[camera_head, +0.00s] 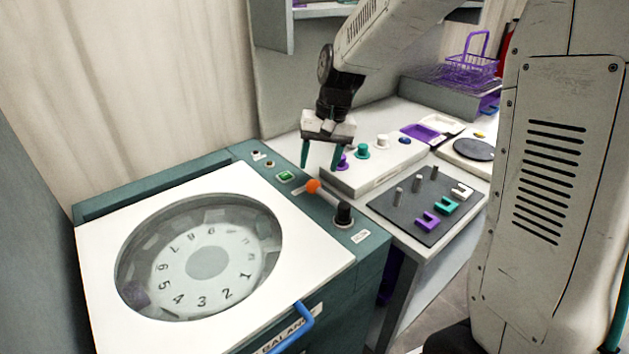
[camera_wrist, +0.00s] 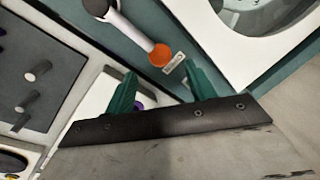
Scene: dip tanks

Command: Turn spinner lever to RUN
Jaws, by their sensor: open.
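The spinner (camera_head: 210,330) is a teal cabinet with a white lid and a round window showing a numbered rotor. Its lever (camera_head: 328,197) has a black hub and a grey arm tipped with an orange ball (camera_head: 313,186). The arm points to the back left, with the ball close to a small label. My gripper (camera_head: 320,160) is open and empty, its two green fingers pointing down above and behind the orange ball. In the wrist view the orange ball (camera_wrist: 160,55) lies beyond the fingertips (camera_wrist: 160,75), apart from them. The label's wording is too small to read.
A white block with coloured knobs (camera_head: 375,160) stands on the bench right of the lever. A dark plate with pegs and coloured clips (camera_head: 405,215) lies in front of it. A purple basket (camera_head: 470,68) is at the back right.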

